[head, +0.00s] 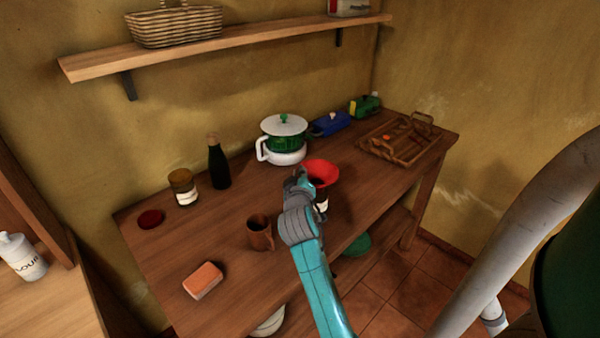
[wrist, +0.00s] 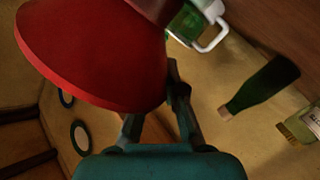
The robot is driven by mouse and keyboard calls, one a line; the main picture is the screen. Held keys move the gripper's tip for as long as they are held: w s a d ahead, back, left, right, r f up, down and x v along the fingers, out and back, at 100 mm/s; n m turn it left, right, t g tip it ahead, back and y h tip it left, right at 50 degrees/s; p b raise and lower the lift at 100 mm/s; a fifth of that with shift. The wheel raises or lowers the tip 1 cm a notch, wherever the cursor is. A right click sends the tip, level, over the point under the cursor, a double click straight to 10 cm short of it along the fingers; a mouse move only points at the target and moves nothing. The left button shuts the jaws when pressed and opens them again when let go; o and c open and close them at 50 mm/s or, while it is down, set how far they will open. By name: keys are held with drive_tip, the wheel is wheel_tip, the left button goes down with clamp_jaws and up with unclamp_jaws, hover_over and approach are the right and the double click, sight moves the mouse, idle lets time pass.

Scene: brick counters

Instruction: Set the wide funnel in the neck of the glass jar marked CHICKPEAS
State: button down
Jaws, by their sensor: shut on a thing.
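The wide funnel (head: 321,172) is red and is held by my gripper (head: 301,178) near the middle of the counter. In the wrist view the funnel (wrist: 95,55) fills the upper left, and my gripper (wrist: 178,90) is shut on its edge. A dark jar with a pale label (head: 322,206) shows just below the funnel, mostly hidden by the funnel and my arm. I cannot tell whether the funnel touches it. Another glass jar (head: 183,187) with a brown top and pale label stands at the back left. Neither label is readable.
A dark bottle (head: 218,163), a red lid-like disc (head: 151,219), a brown cup (head: 260,233) and an orange block (head: 203,281) stand on the counter (head: 165,262). A lidded pot (head: 284,138) is behind the funnel. A wooden tray (head: 372,150) is at the right.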

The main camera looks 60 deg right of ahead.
drive_tip(key=shift+f, duration=0.1)
drive_tip(key=c, duration=0.8)
unclamp_jaws()
drive_tip(key=shift+r, duration=4.5)
drive_tip(key=shift+a, duration=0.1)
